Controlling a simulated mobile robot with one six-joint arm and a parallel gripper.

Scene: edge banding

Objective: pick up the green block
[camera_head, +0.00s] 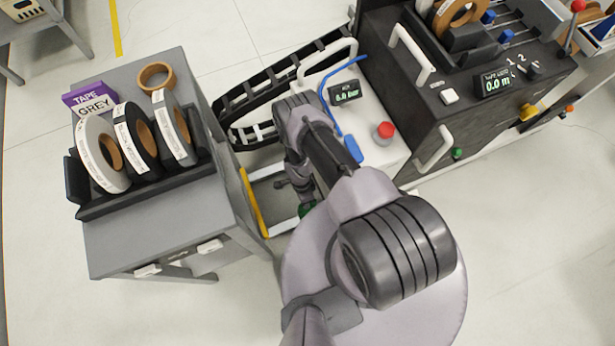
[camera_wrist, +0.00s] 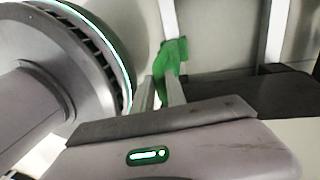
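The green block (camera_wrist: 172,58) shows in the wrist view at the tips of my gripper (camera_wrist: 160,92). Its lower part reaches down between the two pale fingers, and its upper part sticks out beyond them. The fingers stand close on either side of it, but I cannot tell whether they press on it. In the head view only a small green patch (camera_head: 306,209) shows beside my arm, low between the grey cart and the machine. My arm hides my gripper in that view.
A grey cart (camera_head: 160,235) with tape rolls (camera_head: 103,153) stands on the left. A dark machine (camera_head: 395,110) with a white panel (camera_head: 376,152) stands at the upper right. A yellow bar (camera_head: 253,203) and white frame bars (camera_wrist: 277,30) are near the block.

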